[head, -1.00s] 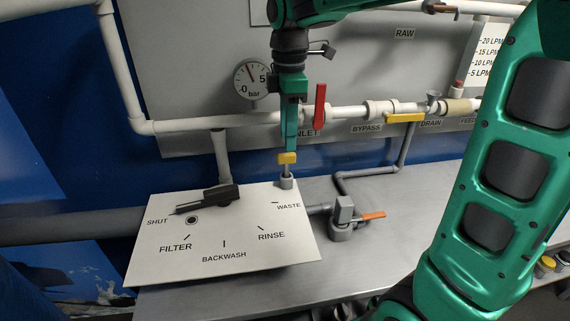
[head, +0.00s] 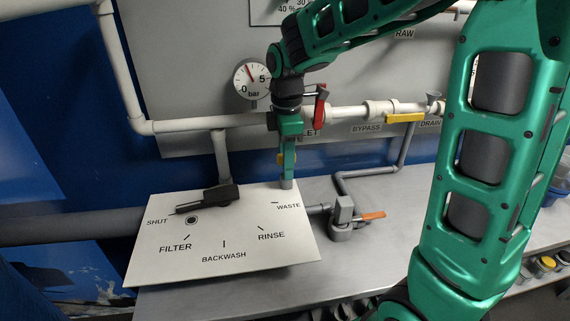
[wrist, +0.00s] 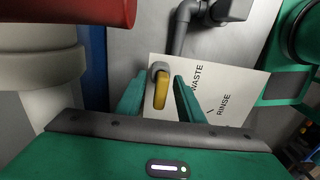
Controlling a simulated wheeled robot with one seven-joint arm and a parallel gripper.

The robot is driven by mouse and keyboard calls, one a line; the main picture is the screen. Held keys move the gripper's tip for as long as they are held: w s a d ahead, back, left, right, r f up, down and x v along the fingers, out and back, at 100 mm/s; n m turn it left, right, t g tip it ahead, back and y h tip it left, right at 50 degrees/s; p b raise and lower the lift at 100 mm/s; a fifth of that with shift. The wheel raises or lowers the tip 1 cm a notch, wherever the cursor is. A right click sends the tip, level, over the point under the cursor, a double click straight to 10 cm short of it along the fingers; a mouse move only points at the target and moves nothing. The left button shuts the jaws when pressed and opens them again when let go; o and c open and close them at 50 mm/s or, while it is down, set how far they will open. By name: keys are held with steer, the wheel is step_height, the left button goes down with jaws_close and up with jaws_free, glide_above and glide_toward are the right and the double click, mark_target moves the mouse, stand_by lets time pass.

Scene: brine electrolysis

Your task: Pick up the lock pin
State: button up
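The lock pin, with a yellow head (head: 280,159), stands in a grey collar (head: 287,184) at the back right corner of the white panel, by WASTE. My gripper (head: 287,176) points down over it in the head view, and a green finger hides most of the pin. In the wrist view, the yellow head (wrist: 160,93) lies between the two green fingers of my gripper (wrist: 159,76). The fingers are open, with a gap on each side of the head. The grey collar shows just beyond it.
The white panel (head: 225,243) carries a black lever (head: 212,197) near SHUT. A red handle (head: 319,108) on the white pipe is close behind my gripper. An orange-handled valve (head: 345,216) stands to the right on the grey bench. A pressure gauge (head: 251,80) is behind.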

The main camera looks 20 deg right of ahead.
jaws_close()
steer(key=shift+r, duration=0.1)
